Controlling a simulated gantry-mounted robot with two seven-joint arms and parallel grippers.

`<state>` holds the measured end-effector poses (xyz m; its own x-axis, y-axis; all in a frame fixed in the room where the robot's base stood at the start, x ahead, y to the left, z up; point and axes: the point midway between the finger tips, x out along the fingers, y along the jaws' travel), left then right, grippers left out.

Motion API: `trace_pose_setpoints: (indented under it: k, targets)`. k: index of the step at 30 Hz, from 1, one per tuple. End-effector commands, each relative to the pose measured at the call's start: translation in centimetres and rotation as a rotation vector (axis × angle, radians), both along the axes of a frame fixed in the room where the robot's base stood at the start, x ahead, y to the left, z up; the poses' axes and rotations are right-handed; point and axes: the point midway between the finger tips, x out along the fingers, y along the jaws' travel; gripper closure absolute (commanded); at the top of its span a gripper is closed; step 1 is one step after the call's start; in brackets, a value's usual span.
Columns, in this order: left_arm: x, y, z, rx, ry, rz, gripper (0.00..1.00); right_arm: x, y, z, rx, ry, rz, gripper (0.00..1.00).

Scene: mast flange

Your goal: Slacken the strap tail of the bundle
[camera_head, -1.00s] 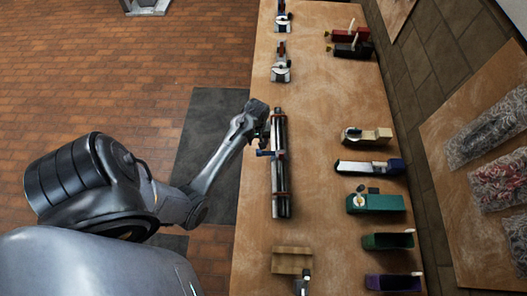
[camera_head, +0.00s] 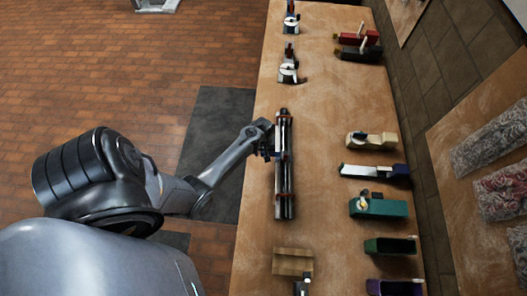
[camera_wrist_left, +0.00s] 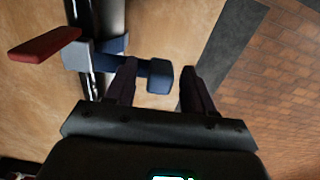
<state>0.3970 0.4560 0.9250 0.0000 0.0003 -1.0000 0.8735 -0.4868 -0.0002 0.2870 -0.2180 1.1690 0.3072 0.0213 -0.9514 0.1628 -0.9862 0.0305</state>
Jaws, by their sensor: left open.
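The bundle (camera_head: 285,190) is a set of long dark rods lying lengthwise near the left edge of the wooden bench, with reddish bands around it. In the left wrist view the dark bundle (camera_wrist_left: 88,18) runs down at the upper left, with a blue strap (camera_wrist_left: 112,46) across it. The strap tail (camera_wrist_left: 158,76) ends in a blue block that sits between the fingers. My left gripper (camera_wrist_left: 159,68) is open around this tail end, with a gap on its right side. In the head view my left gripper (camera_head: 268,142) is at the bundle's left side and hides the blue strap.
A red lever-like piece (camera_wrist_left: 45,45) sticks out left of the strap. A wooden block (camera_head: 293,262) lies below the bundle. Hand planes, including a green one (camera_head: 380,207), line the bench's right side. Clamp-like tools (camera_head: 289,70) stand above. The bench right of the bundle is clear.

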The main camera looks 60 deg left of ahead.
Motion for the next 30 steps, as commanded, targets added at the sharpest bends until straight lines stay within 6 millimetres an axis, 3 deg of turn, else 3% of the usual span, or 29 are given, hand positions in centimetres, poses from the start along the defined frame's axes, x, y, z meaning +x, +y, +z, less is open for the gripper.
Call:
trace_pose_setpoints:
  k: [5, 15, 22, 30]
  targets:
    - [0.0, 0.0, 0.0, 0.0, 0.0, 0.0, 0.47, 0.0, 0.0, 0.0, 0.001, 0.001, -0.001, 0.57]
    - [0.0, 0.0, 0.0, 0.0, 0.0, 0.0, 0.99, 0.0, 0.0, 0.0, -0.002, 0.002, 0.001, 0.57]
    - [0.1, 0.0, 0.0, 0.0, 0.0, 0.0, 1.0, -0.1, -0.2, 0.0, -0.009, 0.002, 0.006, 0.57]
    - [2.5, -1.4, 0.0, -0.001, 0.0, -0.001, 1.0, -0.1, -0.2, 0.1, -0.009, 0.003, 0.006, 0.57]
